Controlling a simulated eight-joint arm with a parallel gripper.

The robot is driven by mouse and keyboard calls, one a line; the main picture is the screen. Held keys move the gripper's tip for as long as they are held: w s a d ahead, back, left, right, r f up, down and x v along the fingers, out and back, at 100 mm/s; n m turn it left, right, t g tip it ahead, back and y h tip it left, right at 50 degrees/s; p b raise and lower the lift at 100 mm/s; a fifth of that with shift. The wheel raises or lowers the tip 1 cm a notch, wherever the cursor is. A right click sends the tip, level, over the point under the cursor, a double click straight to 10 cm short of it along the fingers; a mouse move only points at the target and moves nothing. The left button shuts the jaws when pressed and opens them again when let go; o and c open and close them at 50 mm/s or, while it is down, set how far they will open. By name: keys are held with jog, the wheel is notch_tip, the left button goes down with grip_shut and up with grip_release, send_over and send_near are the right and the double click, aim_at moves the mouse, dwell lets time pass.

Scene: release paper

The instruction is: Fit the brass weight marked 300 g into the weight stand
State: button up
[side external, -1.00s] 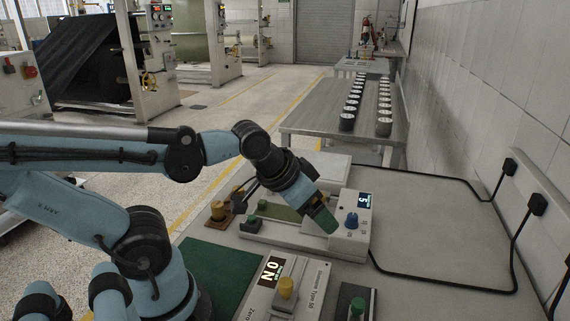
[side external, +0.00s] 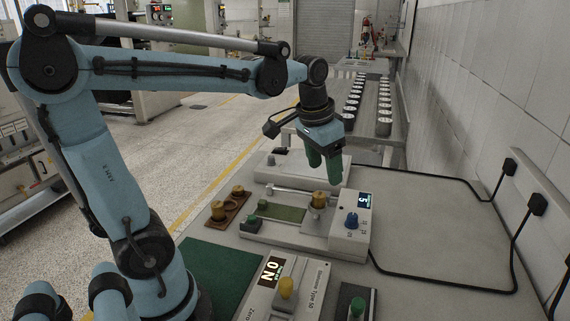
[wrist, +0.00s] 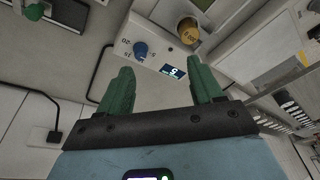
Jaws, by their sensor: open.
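A brass weight (side external: 319,200) stands upright on the right part of the white tester (side external: 345,232). In the wrist view this brass weight (wrist: 188,28) has a marking that looks like 300 g. My gripper (side external: 322,178) is open and empty above the weight, clear of it, with its green fingers pointing down. A brown stand (side external: 225,218) at the left of the tester holds a brass weight (side external: 218,210) at its near end and another (side external: 238,191) at its far end. The round seat (side external: 231,205) between them looks empty.
The tester has a blue knob (side external: 351,220), a small display and a green button (side external: 252,224). Black cables run along the right. The bench's right side is mostly clear.

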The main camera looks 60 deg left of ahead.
aim_at(320, 194)
jog(key=w+a+g, duration=0.3)
jog(key=w+a, duration=0.1)
jog(key=a, duration=0.2)
jog(key=shift+f, duration=5.95)
grip_shut()
